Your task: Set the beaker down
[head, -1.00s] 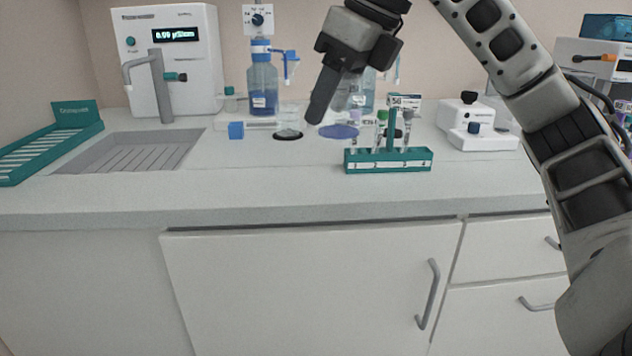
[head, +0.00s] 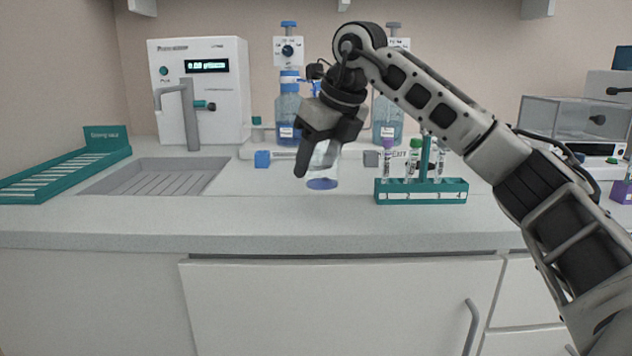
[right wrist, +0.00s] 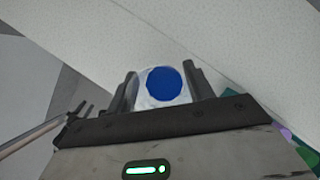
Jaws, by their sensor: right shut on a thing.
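The beaker (head: 323,171) is clear, with a blue round patch at its bottom. My right gripper (head: 313,162) is shut on it and holds it upright or nearly so, over the counter (head: 270,217) left of the tube rack. I cannot tell whether its base touches the counter. In the right wrist view the beaker (right wrist: 161,101) sits between the two fingers of my right gripper (right wrist: 160,78), with the blue disc (right wrist: 164,84) showing inside. My left gripper is not in view.
A teal tube rack (head: 421,197) stands close on the right. A blue cube (head: 262,159), a grey cube (head: 371,158) and bottles (head: 288,118) are behind. A sink (head: 155,178) lies left. The counter front is clear.

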